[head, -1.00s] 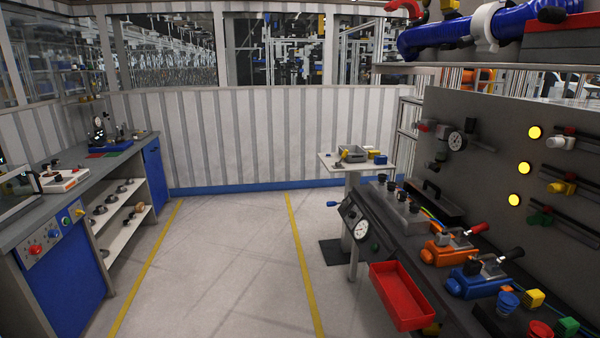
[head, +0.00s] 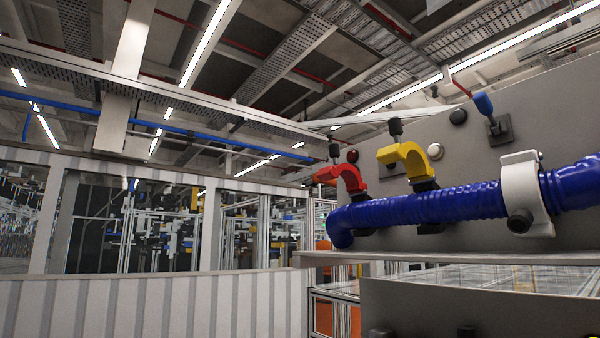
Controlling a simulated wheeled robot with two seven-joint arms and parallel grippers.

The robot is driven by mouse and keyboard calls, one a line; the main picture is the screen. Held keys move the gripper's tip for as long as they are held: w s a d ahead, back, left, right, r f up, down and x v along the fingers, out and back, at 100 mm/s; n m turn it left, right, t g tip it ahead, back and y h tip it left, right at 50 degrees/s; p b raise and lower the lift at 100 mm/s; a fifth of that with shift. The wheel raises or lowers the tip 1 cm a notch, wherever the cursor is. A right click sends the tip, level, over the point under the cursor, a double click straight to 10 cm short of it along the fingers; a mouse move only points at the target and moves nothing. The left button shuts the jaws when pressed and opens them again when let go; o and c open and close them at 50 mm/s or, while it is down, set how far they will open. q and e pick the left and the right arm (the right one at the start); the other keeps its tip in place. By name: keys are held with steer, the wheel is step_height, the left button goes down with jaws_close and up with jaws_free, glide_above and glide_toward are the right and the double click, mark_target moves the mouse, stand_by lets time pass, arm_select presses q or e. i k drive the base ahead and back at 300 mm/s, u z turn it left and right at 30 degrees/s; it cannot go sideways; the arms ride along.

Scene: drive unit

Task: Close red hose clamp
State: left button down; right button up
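The red hose clamp (head: 350,176) is at the left end of the row of clamps, by the left end of the blue corrugated hose (head: 440,207). It has a dark knob on top and its curved red arm stands up above the hose, so it looks open. A yellow clamp (head: 405,158) to its right also stands raised. A white clamp (head: 522,195) further right is wrapped around the hose. Neither of my grippers shows in the head view.
The hose runs in front of a grey panel (head: 560,115), above a pale shelf edge (head: 450,257). A blue-tipped lever (head: 484,104) sits on the panel at upper right. A dark panel (head: 470,310) stands below the shelf. A ribbed wall (head: 150,305) lies left.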

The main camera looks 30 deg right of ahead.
mark_target(352, 179)
steer(key=i, duration=3.95)
steer(key=z, duration=5.35)
